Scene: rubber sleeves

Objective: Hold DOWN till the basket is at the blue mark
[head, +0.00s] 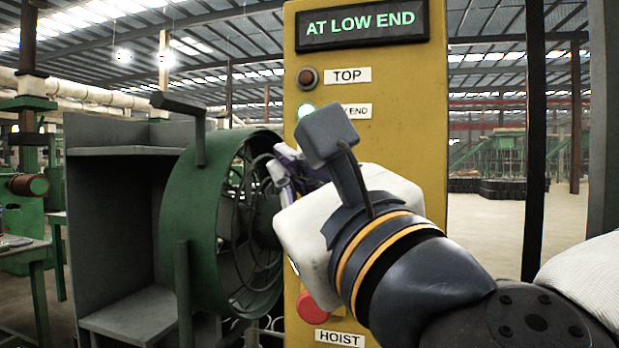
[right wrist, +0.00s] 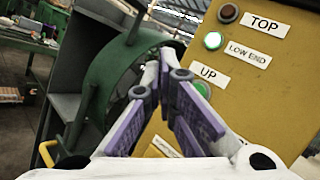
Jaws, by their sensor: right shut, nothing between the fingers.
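The yellow hoist panel (head: 400,130) stands in front of me. Its display (head: 362,24) reads "AT LOW END". The TOP lamp (head: 307,77) is dark, and the LOW END lamp (head: 305,110) glows green. In the right wrist view a green UP button (right wrist: 203,89) shows on the panel. My right gripper (right wrist: 166,55) is shut and empty, its purple-padded fingers in front of the panel; the head view shows it (head: 284,172) partly behind my wrist. I cannot tell whether it touches the panel. The DOWN button, the basket and the blue mark are not visible. My left gripper is out of view.
A red button (head: 312,307) sits low on the panel above the HOIST label (head: 339,338). A green round fan-like housing (head: 190,215) and a grey shelf unit (head: 120,210) stand left of the panel, close to my right gripper. Open floor lies at the right.

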